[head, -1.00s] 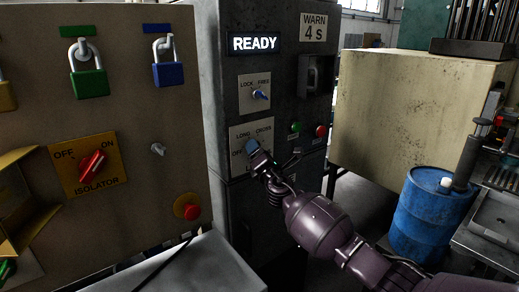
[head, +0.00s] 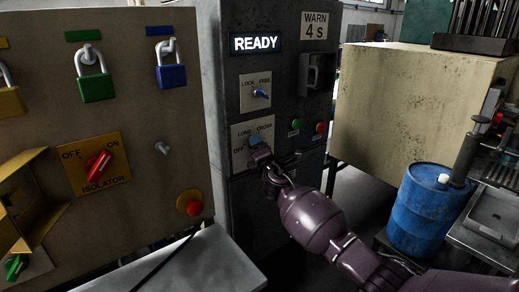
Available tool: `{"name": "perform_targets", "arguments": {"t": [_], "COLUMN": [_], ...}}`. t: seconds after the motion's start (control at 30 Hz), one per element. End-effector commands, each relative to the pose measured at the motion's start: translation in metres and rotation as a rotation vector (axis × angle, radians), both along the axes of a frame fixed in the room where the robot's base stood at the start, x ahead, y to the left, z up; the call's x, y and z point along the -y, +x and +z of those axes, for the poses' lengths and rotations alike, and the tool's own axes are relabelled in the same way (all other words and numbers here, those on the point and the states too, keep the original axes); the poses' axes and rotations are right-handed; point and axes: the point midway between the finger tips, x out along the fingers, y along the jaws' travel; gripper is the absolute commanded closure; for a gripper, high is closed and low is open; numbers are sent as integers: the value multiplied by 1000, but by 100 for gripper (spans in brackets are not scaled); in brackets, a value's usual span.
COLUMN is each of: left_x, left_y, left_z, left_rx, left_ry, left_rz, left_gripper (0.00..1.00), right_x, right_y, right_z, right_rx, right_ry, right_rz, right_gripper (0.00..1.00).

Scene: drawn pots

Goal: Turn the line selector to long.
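The line selector is a blue knob (head: 254,141) on a grey plate (head: 239,131) marked OFF, LONG and CROSS, on the dark cabinet. My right gripper (head: 260,152) is at the knob, its arm coming in from the lower right. The fingers and the lower part of the plate are partly hidden by the gripper's own body, so I cannot tell whether it grips the knob or which mark the knob points to. My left gripper is not in view.
Above is a LOCK/FREE switch (head: 261,93) and a lit READY sign (head: 256,43). Green (head: 295,124) and red (head: 320,127) buttons sit just right of the selector. The isolator panel (head: 150,110) stands close on the left. A blue drum (head: 418,215) stands at the right.

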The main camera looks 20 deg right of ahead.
Motion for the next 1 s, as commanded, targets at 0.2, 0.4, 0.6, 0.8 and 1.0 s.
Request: {"name": "perform_targets", "arguments": {"t": [0.2,0.4,0.6,0.8,1.0], "left_x": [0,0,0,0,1], "left_y": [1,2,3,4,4], "left_z": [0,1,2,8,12], "left_rx": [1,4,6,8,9], "left_ry": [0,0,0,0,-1], "left_rz": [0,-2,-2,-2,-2], "left_gripper": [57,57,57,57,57], "right_x": [1,0,0,0,0], "right_y": [0,0,-3,-24,-57], "right_z": [1,1,0,-3,-8], "right_rx": [2,1,1,0,0], "right_ry": [0,0,0,-1,1], "right_rz": [-1,-1,0,0,0], "right_gripper": [14,8,8,8,8]}}
